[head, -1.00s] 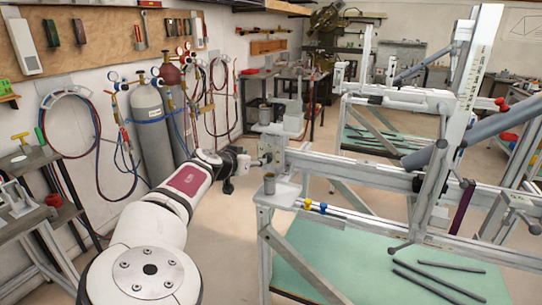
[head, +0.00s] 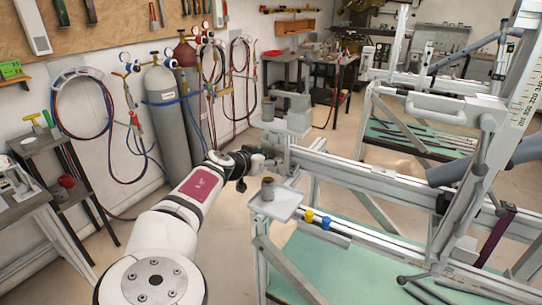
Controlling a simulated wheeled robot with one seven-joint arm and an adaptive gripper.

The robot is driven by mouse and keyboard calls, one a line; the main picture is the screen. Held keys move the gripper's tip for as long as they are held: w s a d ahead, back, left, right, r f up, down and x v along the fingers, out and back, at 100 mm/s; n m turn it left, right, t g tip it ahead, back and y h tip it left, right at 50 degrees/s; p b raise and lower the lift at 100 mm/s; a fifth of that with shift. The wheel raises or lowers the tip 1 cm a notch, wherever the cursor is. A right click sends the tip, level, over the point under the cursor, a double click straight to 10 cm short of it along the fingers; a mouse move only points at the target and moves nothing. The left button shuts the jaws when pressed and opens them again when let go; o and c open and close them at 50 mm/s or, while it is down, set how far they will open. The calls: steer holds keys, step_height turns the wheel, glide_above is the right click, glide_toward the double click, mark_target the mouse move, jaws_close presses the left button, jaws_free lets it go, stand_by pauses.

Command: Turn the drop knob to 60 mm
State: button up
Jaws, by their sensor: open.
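A white frame jig (head: 318,168) with long rails fills the right of the head view. My gripper (head: 257,163) is at the jig's left end, close to the end of the upper rail. The gripper is small here, and I cannot tell whether it touches anything. I cannot make out the drop knob for certain; the area around the gripper is partly covered by my wrist. A printed scale (head: 526,92) runs along the tilted upright at the right edge. No 60 mm mark is readable.
A small tray (head: 283,207) with a metal cup (head: 267,188) sticks out just below my gripper. Yellow (head: 309,215) and blue (head: 326,222) knobs sit on the lower rail. Gas cylinders (head: 165,112) stand by the left wall. A green shelf (head: 340,262) lies under the jig.

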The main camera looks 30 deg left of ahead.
steer(key=c, duration=1.1)
steer(key=shift+a+f+n+t+h+b, duration=0.2)
steer(key=shift+n+t+h+b, duration=1.2)
steer(key=shift+n, duration=1.85)
steer(key=shift+a+f+n+t+h+b, duration=0.1)
steer(key=shift+f+n+t+h+b, duration=0.2)
steer(key=shift+n+h+b, duration=1.55)
steer(key=shift+a+f+n+t+h+b, duration=0.25)
steer(key=shift+n+t+b, duration=0.55)
steer(key=shift+n+b, duration=2.55)
steer(key=n+p, duration=0.3)
steer(key=shift+d, duration=0.1)
